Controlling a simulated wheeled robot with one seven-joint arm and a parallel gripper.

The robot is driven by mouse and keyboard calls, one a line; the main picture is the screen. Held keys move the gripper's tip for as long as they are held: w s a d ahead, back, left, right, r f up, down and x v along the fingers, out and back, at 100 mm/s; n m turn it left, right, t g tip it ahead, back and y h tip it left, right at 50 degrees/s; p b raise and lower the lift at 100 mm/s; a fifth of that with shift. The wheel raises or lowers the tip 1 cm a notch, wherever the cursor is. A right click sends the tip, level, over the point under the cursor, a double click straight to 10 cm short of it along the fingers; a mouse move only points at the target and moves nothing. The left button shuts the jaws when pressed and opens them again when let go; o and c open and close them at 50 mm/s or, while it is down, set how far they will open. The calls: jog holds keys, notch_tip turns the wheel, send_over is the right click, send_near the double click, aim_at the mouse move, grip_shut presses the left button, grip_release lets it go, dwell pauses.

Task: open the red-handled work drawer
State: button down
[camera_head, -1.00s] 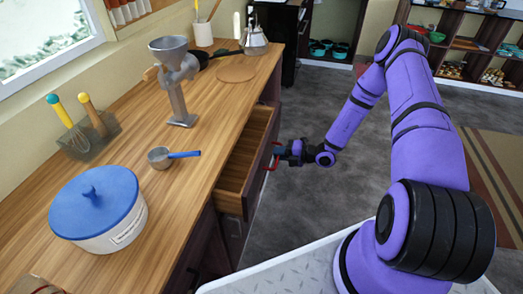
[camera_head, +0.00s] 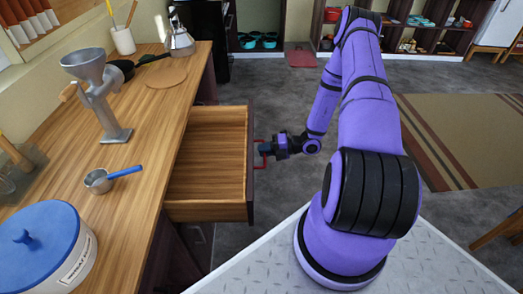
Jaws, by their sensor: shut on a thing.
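The work drawer (camera_head: 210,170) stands pulled well out from under the wooden counter, and its bare wooden inside shows. Its red handle (camera_head: 263,141) is on the front face, which looks toward my arm. My gripper (camera_head: 266,148) is at the handle, shut on it. The fingertips are small and partly hidden against the handle.
The counter (camera_head: 150,135) holds a metal grinder (camera_head: 97,92), a measuring cup (camera_head: 98,181) with a blue handle and a white pot with a blue lid (camera_head: 42,240). A striped rug (camera_head: 470,135) lies at the right. Grey floor is clear beyond the drawer.

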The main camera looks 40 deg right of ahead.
jog(key=c, duration=1.2)
grip_release()
jog(key=v, duration=1)
jog(key=shift+s+d, duration=0.15)
jog(key=shift+d, duration=0.2)
